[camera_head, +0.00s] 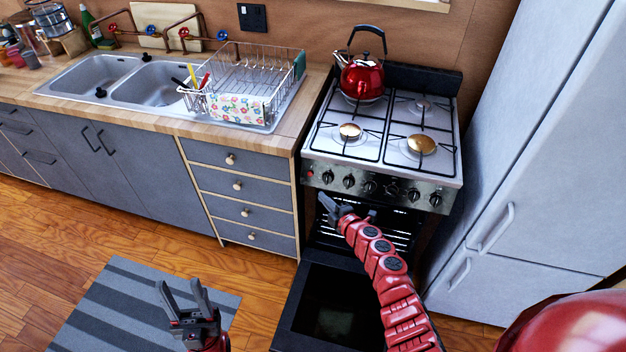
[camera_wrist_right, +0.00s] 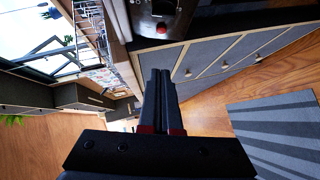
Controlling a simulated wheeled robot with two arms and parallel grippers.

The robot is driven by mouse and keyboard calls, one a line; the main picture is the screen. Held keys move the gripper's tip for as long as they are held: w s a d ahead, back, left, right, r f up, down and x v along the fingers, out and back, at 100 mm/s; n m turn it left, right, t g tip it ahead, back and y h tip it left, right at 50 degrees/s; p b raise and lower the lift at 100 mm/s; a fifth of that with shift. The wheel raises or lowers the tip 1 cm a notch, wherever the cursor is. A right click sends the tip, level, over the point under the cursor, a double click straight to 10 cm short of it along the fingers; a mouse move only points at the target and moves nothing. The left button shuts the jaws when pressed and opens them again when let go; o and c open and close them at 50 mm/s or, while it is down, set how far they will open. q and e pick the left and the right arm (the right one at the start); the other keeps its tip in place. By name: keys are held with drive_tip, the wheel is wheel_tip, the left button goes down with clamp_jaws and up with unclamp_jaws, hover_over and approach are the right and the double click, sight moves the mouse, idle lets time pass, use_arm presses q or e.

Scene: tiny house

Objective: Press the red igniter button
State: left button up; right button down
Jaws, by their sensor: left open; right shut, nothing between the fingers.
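The red igniter button (camera_wrist_right: 161,28) is a small red dot on the stove's dark front panel, near the top of the right wrist view. In the head view it is very small, at the panel's left end. The stove (camera_head: 384,171) has a row of black knobs. My right gripper (camera_head: 323,202) is shut and empty, in front of the stove just below the panel's left part. Its closed fingers also show in the right wrist view (camera_wrist_right: 158,82), apart from the button. My left gripper (camera_head: 181,288) is open and empty over the striped mat.
The oven door (camera_head: 335,305) hangs open below my right arm. A red kettle (camera_head: 362,78) stands on the back left burner. Drawers (camera_head: 240,186) and a counter with a dish rack (camera_head: 245,80) are left of the stove, and a fridge (camera_head: 520,150) is right.

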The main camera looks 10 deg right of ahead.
sight(311, 173)
drive_tip(key=b+x, duration=0.2)
drive_tip(key=x, duration=0.1)
drive_tip(key=d+b+x, duration=0.1)
drive_tip(key=b+x, duration=0.1)
drive_tip(key=x, duration=0.2)
drive_tip(key=b+x, duration=0.3)
drive_tip(key=x, duration=0.1)
drive_tip(key=shift+w+d+f, duration=0.3)
drive_tip(key=shift+d+f, duration=0.05)
drive_tip(key=shift+f, duration=0.1)
drive_tip(key=shift+w+d+b, duration=0.25)
drive_tip(key=shift+w+b, duration=0.3)
drive_tip(key=shift+w, duration=0.05)
drive_tip(key=shift+w+d+f+b, duration=0.1)
drive_tip(key=shift+w+f+b, duration=0.05)
drive_tip(key=shift+b, duration=0.25)
drive_tip(key=shift+w+d+b, duration=0.25)
drive_tip(key=shift+w+b, duration=0.15)
drive_tip(key=shift+b, duration=0.65)
drive_tip(key=shift+d, duration=0.1)
drive_tip(key=shift+r, duration=0.2)
